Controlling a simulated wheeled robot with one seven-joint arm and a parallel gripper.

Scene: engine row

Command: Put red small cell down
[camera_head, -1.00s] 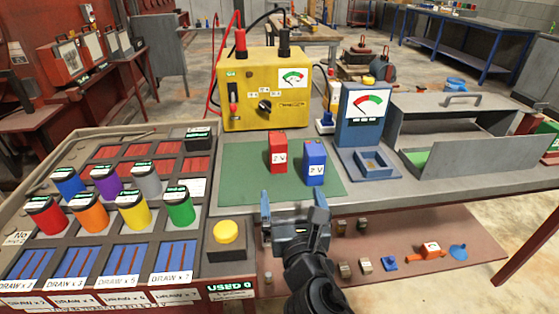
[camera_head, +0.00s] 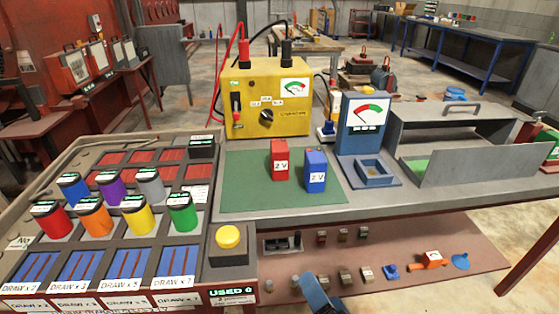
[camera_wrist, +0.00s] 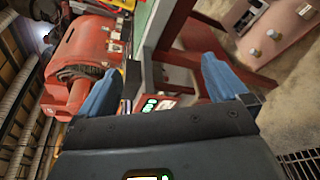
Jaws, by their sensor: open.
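The red small cell (camera_head: 279,160), labelled 2 V, stands upright on the green mat (camera_head: 240,190). A blue cell (camera_head: 315,171), also labelled, stands upright just to its right, with a narrow gap or contact that I cannot tell. My gripper is open and empty in the wrist view (camera_wrist: 158,88), with its two blue fingers apart. In the head view only a blue part of it shows at the bottom edge, below and in front of the bench, well away from both cells.
A yellow meter box (camera_head: 265,105) stands behind the mat. A blue gauge with a tray (camera_head: 362,125) and a grey open housing (camera_head: 450,140) are to the right. Left is a rack (camera_head: 130,240) of coloured cans, with a yellow button (camera_head: 228,237). A lower shelf holds small parts.

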